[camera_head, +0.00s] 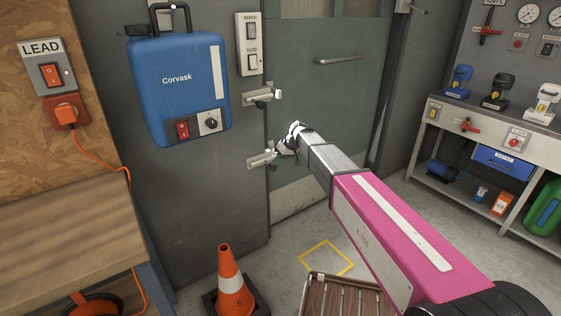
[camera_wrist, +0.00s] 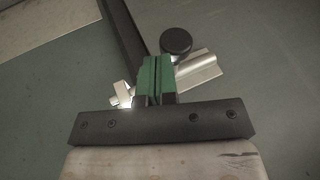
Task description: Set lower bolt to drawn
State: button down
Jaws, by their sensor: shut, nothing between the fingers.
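The lower bolt (camera_head: 260,161) is a silver barrel bolt at the edge of the green door, below a similar upper bolt (camera_head: 261,97). My gripper (camera_head: 283,149) is at the right end of the lower bolt and partly covers it. In the wrist view my gripper's green-padded fingers (camera_wrist: 158,80) are shut together with nothing between them. A round black knob (camera_wrist: 176,41) shows just beyond the fingertips, beside the bolt's silver plate (camera_wrist: 199,70). A small silver piece (camera_wrist: 122,96) shows left of the fingers. The fingers hide the middle, so I cannot tell the rod's position.
The green door (camera_head: 315,95) has a bar handle (camera_head: 338,58). A blue Corvask case (camera_head: 178,90) hangs left of the bolts. An orange cone (camera_head: 231,283) and a slatted wooden crate (camera_head: 345,295) stand on the floor below. A workbench (camera_head: 485,135) is at right.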

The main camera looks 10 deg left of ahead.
aim_at(269, 164)
jog(key=shift+s, duration=0.1)
jog(key=s+a, duration=0.1)
jog(key=s, duration=0.1)
jog(key=s+a, duration=0.2)
jog(key=shift+s+a, duration=0.1)
jog(key=shift+a, duration=0.2)
